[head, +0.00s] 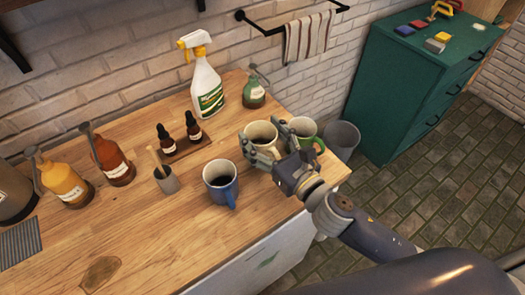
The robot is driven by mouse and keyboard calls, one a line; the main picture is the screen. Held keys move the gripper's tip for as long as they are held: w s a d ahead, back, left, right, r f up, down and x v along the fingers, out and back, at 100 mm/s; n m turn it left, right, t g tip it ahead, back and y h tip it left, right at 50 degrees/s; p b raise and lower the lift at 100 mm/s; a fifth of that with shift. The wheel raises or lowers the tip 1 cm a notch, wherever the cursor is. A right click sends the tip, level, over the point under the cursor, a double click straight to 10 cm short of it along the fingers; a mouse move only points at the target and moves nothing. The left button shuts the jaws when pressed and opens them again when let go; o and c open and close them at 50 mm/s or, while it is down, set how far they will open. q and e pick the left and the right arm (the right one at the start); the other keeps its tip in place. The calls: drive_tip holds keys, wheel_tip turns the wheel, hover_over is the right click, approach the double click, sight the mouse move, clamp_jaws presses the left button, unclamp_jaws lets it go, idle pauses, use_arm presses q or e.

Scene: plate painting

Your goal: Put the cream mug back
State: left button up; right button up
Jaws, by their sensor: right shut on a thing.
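The cream mug (262,131) is upright near the right end of the wooden counter, with my right gripper (266,148) around it. The gripper is shut on the mug, and its fingers hide part of the mug's side. I cannot tell whether the mug's base touches the counter. A green mug (303,130) stands just right of it, partly hidden by the gripper. A blue mug (220,182) with dark contents stands in front and to the left. My left gripper does not show.
A spray bottle (206,88) and a green pump bottle (253,92) stand behind. Amber (62,183) and brown (111,160) bottles stand left. A grey bin (341,138) is beyond the counter's right end.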

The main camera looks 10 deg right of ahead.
sight(269, 156)
drive_tip(key=shift+f+b, duration=0.55)
drive_tip(key=shift+f, duration=1.5)
drive_tip(key=shift+f, duration=0.2)
drive_tip(key=o, duration=1.3)
drive_tip(key=shift+o, duration=1.1)
